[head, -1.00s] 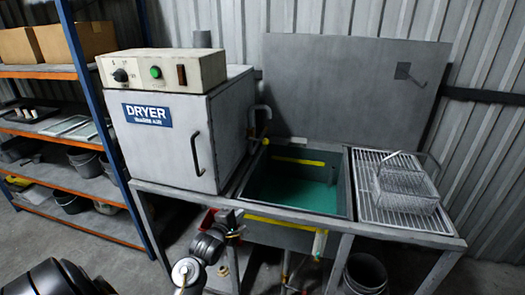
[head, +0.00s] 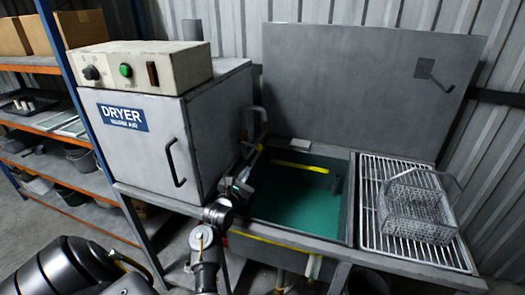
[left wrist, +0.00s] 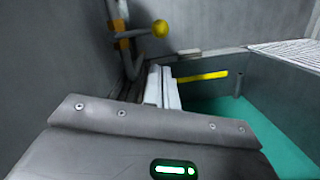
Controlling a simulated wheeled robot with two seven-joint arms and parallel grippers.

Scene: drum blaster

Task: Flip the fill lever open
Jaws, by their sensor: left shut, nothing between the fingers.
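The fill lever (left wrist: 143,32) shows in the left wrist view as a short grey arm with a yellow ball knob (left wrist: 160,28) at its right end. It comes off an upright pipe (left wrist: 119,45) with an orange-brown fitting, beside the tank's back left corner. My left gripper (head: 250,165) is at the tank's left rim, by the dryer's right side. In the left wrist view its light fingers (left wrist: 162,88) are together and empty, below the knob and apart from it. In the head view the lever is hard to make out behind the gripper. My right gripper is not in view.
The tank (head: 345,205) holds green liquid. The dryer (head: 165,145) stands close to the left of my gripper. A wire basket (head: 415,210) sits on a draining rack (head: 375,225) at right. A grey panel (head: 365,85) stands behind. There is open space above the tank.

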